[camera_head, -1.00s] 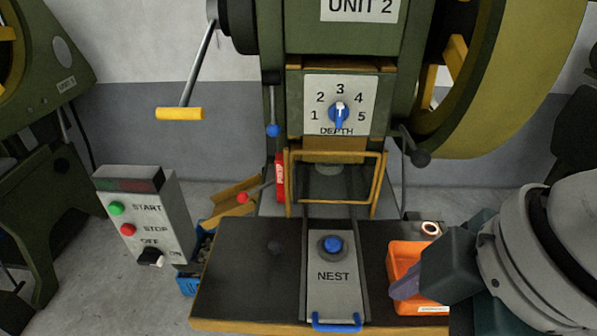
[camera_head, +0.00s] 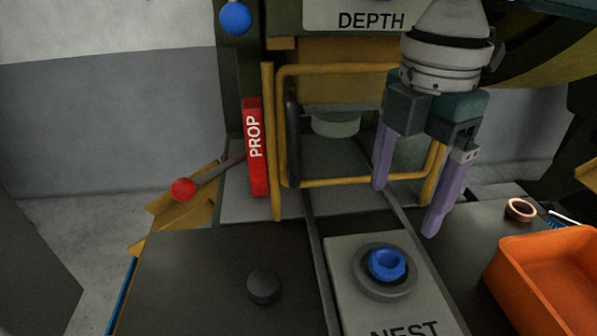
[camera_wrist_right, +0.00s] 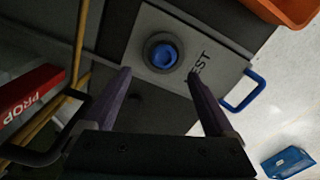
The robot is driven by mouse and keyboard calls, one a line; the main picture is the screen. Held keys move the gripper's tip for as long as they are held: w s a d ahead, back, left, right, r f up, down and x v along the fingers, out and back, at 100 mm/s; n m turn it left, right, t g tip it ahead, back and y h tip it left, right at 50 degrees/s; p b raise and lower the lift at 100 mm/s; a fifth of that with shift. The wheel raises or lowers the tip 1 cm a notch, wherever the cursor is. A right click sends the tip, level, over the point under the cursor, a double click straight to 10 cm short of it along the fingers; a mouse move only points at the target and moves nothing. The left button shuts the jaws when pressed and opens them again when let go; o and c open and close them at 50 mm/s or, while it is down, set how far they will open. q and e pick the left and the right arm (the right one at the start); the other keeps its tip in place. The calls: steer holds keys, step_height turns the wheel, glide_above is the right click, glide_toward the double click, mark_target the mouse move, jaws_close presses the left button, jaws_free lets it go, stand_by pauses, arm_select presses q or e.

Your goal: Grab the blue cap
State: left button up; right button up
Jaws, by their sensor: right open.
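The blue cap (camera_head: 387,264) sits in a dark round seat on the grey NEST plate (camera_head: 345,300). It also shows in the right wrist view (camera_wrist_right: 163,55), ahead of the fingers and roughly between their lines. My right gripper (camera_head: 406,208) is open and empty, with its two purple fingers pointing down. In the head view it appears above and behind the cap, near the yellow guard frame, and apart from the cap. In the right wrist view both fingertips (camera_wrist_right: 160,82) show with nothing between them. My left gripper is not in view.
A yellow guard frame (camera_head: 270,140) stands behind the plate, with a red PROP bar (camera_head: 254,148) at its left. An orange bin (camera_head: 550,285) and a copper ring (camera_head: 520,210) are at the right. A black knob (camera_head: 263,287) is on the table left of the plate.

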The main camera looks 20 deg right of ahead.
mark_target(388, 258)
steer(key=f, duration=0.4)
steer(key=shift+s+b, duration=0.35)
steer(key=shift+b, duration=0.05)
steer(key=f, duration=0.2)
steer(key=f+b, duration=0.1)
steer(key=f, duration=0.2)
steer(key=shift+s+a+f+b, duration=0.1)
steer(key=shift+a+f+b, duration=0.1)
steer(key=shift+b, duration=0.1)
jaws_close()
steer(key=shift+r, duration=0.15)
